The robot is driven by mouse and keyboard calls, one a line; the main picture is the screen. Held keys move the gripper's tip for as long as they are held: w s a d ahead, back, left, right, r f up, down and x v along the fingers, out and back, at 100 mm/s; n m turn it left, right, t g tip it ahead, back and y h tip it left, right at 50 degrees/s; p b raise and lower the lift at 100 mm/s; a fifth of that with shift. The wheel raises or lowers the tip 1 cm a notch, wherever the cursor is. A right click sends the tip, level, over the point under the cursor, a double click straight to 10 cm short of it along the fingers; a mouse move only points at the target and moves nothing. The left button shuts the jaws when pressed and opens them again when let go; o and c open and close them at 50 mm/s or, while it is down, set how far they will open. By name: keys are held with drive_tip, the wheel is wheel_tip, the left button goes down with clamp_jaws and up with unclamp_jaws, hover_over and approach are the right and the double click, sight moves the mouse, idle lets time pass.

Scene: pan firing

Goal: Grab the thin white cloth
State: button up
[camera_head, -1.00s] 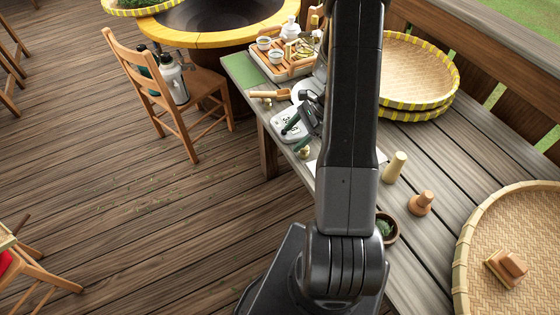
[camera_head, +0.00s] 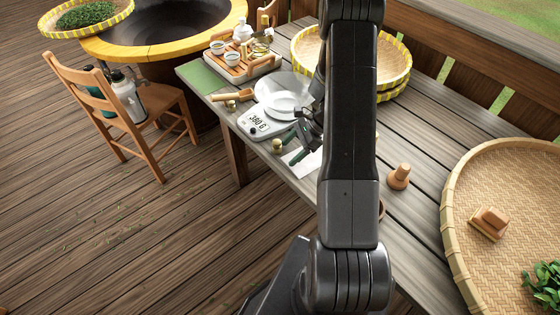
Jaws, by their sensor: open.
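The thin white cloth (camera_head: 304,163) lies flat on the wooden table, near its front edge. My arm hides its right part. My gripper (camera_head: 293,150) is open and hangs over the cloth's far left side, just right of the small brass-coloured pot. I cannot tell whether its fingertips touch the cloth.
A scale (camera_head: 262,124) with a white plate (camera_head: 288,101) stands close behind the gripper. A brass-coloured pot (camera_head: 276,146), a wooden scoop (camera_head: 232,96) and a tea tray (camera_head: 240,66) are nearby. A wooden stamp (camera_head: 399,176) and a large woven tray (camera_head: 452,205) stand to the right.

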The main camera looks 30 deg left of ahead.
drive_tip(key=shift+d, duration=0.1)
drive_tip(key=shift+f, duration=0.15)
clamp_jaws()
idle(0.8)
wheel_tip(320, 180, up, 12)
drive_tip(key=p, duration=0.7)
wheel_tip(320, 180, up, 18)
drive_tip(key=p, duration=0.4)
